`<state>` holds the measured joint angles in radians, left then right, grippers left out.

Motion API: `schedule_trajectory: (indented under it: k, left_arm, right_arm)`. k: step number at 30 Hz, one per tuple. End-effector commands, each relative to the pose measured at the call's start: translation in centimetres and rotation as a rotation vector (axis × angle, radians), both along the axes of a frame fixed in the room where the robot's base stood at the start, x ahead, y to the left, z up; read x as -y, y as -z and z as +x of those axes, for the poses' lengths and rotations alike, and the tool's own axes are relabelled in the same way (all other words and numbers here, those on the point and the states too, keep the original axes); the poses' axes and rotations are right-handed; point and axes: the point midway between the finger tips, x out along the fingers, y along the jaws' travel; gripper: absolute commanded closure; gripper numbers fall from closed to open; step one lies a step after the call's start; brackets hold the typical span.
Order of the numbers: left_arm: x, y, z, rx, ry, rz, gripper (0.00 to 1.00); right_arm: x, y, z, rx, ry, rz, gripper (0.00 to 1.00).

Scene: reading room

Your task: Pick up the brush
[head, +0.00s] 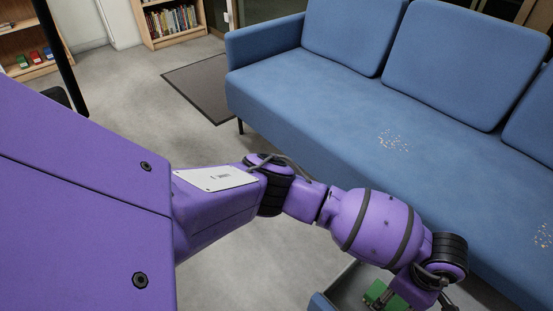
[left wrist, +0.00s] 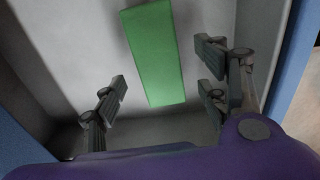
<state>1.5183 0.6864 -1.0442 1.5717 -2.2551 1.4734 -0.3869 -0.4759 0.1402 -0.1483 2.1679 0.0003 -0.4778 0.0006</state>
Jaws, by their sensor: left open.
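A long green block-shaped object (left wrist: 153,52) lies in a grey-lined bin (left wrist: 62,50) in the left wrist view. It may be the brush, but no bristles show. In the head view a small part of the green object (head: 376,291) shows at the bottom, beside my wrist. My left gripper (left wrist: 160,88) is open and empty, reaching into the bin. Its fingers stand to the left and right of the near end of the green object, with gaps on both sides. In the head view my wrist hides most of the bin. My right gripper is not in view.
The bin has blue outer walls (head: 322,302) close around my gripper. A blue sofa (head: 330,90) stands just behind, with crumbs (head: 393,140) on its seat. A dark mat (head: 200,88) and bookshelves (head: 172,22) are farther back. Grey floor (head: 110,125) is clear at left.

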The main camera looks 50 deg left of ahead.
Motion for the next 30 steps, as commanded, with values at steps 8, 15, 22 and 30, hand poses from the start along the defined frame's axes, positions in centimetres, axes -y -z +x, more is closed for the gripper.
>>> schedule_trajectory:
  k: [8,15,22,30]
  left_arm:
    - [0.6,3.8,0.2,-0.010,-0.003,-0.001,0.33]
    - [0.6,5.7,0.1,-0.008,-0.002,-0.002,0.33]
    - [0.6,5.5,0.2,-0.006,-0.002,-0.002,0.45]
    - [0.6,5.4,0.2,-0.005,-0.002,-0.003,0.80]
  right_arm:
    - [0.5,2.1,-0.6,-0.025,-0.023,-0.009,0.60]
    - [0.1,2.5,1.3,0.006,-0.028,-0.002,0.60]
    - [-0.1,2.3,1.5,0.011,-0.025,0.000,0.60]
    - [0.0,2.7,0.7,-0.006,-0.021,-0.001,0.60]
